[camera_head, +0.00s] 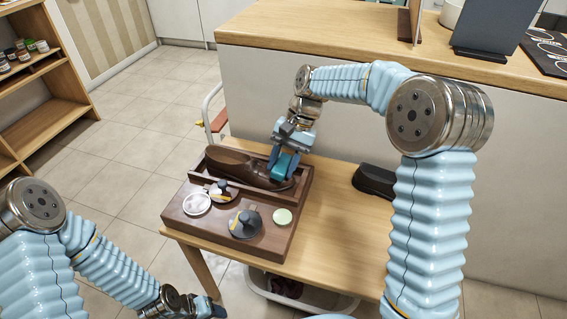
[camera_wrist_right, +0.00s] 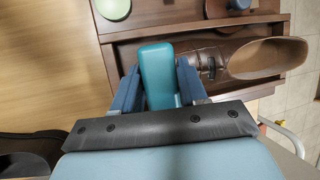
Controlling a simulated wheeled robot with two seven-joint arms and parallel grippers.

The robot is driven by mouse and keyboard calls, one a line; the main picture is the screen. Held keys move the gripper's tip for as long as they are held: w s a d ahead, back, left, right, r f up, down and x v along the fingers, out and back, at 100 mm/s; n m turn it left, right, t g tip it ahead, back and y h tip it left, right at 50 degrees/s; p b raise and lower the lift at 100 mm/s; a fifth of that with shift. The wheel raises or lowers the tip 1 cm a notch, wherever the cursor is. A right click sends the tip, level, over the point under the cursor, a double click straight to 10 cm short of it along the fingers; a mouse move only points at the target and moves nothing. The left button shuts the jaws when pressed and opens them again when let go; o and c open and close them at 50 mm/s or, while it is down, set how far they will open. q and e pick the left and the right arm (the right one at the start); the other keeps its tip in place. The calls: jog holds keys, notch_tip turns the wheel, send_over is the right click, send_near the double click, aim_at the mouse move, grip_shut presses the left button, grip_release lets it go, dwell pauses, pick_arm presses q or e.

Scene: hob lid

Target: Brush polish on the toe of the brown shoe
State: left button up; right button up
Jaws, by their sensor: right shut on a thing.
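The brown shoe (camera_head: 240,164) lies lengthwise in the back compartment of a dark wooden box (camera_head: 190,232), its toe to the right. My right gripper (camera_head: 284,167) is shut on a teal block-like brush (camera_head: 290,164) and holds it over the toe end. In the right wrist view, the brush (camera_wrist_right: 160,75) sits between the blue fingers (camera_wrist_right: 158,88) and hides the toe; the shoe's opening and laces (camera_wrist_right: 212,66) show beyond. I cannot tell whether the brush touches the leather. My left gripper (camera_head: 208,308) is low at the bottom left, away from the box; its jaws are unclear.
On the box's front part are a pale round disc (camera_head: 197,204), dark-handled round items (camera_head: 245,224) and a light green disc (camera_head: 282,216). A black object (camera_head: 374,181) lies at the table's right. A counter (camera_head: 330,45) rises behind.

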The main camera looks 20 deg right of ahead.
jog(key=shift+s+d+f, duration=0.25)
jog(key=shift+s+d, duration=0.05)
jog(key=shift+d, duration=0.2)
jog(key=shift+w+a+r, duration=0.25)
jog(key=shift+w+a, duration=0.2)
jog(key=shift+a, duration=0.25)
jog(key=shift+s+d+f, duration=0.3)
jog(key=shift+s+d, duration=0.2)
jog(key=shift+d, duration=0.2)
jog(key=shift+w+a+r, duration=0.35)
jog(key=shift+w+a, duration=0.15)
jog(key=shift+a, duration=0.2)
jog(key=shift+s+d+r, duration=0.15)
jog(key=shift+d+r, duration=0.1)
jog(key=shift+r, duration=0.9)
jog(key=shift+s+d+r, duration=0.2)
jog(key=shift+d+r, duration=0.05)
jog(key=shift+r, duration=0.85)
jog(key=shift+s+d+r, duration=0.15)
jog(key=shift+d+r, duration=0.1)
jog(key=shift+r, duration=0.9)
